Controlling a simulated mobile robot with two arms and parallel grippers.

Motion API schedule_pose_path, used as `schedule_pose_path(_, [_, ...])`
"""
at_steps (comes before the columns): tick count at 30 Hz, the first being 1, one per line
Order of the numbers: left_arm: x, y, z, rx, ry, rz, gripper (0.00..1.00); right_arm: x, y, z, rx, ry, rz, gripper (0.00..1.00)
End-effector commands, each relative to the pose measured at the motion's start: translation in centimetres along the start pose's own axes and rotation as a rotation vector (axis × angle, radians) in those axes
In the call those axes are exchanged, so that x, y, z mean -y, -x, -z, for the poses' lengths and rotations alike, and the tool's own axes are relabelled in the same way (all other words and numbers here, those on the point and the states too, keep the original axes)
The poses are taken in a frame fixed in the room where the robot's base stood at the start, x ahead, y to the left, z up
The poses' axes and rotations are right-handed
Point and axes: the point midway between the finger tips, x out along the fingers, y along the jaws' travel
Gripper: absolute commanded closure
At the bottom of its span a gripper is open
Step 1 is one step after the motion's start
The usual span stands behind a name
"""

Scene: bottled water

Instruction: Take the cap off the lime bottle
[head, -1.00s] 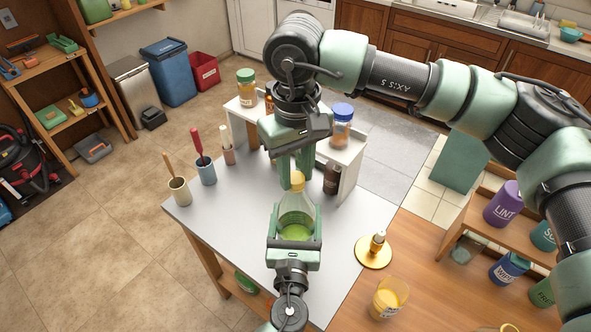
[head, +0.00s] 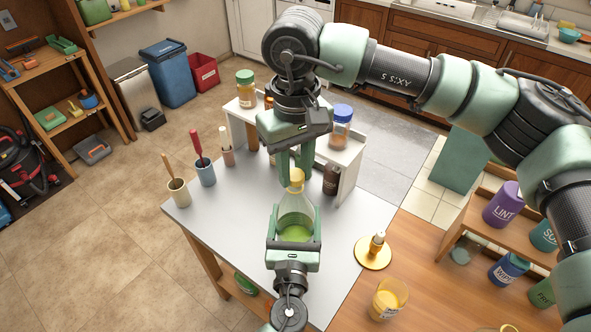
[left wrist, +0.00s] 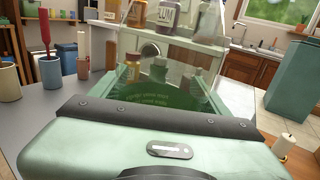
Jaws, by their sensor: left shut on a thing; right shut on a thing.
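The lime bottle (head: 296,213) is clear, with green liquid or a green label low on it, and stands upright over the grey table. My left gripper (head: 294,236) comes from the front and is shut around the bottle's lower body. In the left wrist view the bottle (left wrist: 153,95) shows between the fingers, with green at its base. The yellow cap (head: 297,176) is at the top of the neck. My right gripper (head: 296,168) reaches down from above and is shut on the cap. Its fingers partly hide the cap, and I cannot tell whether the cap is still seated.
A white shelf (head: 349,160) with jars and bottles stands close behind. Cups with tools, such as the blue cup (head: 206,174), stand at the left. The table's left front is clear.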

Motion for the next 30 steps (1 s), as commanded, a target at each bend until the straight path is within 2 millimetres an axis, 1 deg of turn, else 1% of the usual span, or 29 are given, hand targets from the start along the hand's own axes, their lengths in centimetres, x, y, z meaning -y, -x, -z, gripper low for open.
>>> schedule_pose_path(1, [0.0, 0.1, 0.4, -0.007, 0.0, 0.001, 1.0, 0.0, 0.2, 0.0, -0.001, 0.0, 0.0, 1.0])
schedule_pose_path(9, [0.0, 0.1, 0.4, -0.007, 0.0, 0.001, 1.0, 0.0, 1.0, 0.0, 0.0, 0.0, -0.001, 1.0])
schedule_pose_path(20, [0.0, 0.1, 0.4, -0.007, -0.001, 0.001, 1.0, 0.0, 1.2, 0.0, 0.0, 0.0, -0.001, 1.0])
schedule_pose_path(23, [0.0, 0.1, 0.4, -0.007, 0.0, 0.001, 1.0, 0.0, 1.9, 0.0, -0.001, 0.0, -0.001, 1.0])
schedule_pose_path(30, [0.0, 0.1, 0.4, -0.007, -0.001, 0.001, 1.0, 0.0, 4.8, 0.0, -0.001, -0.001, 0.0, 1.0])
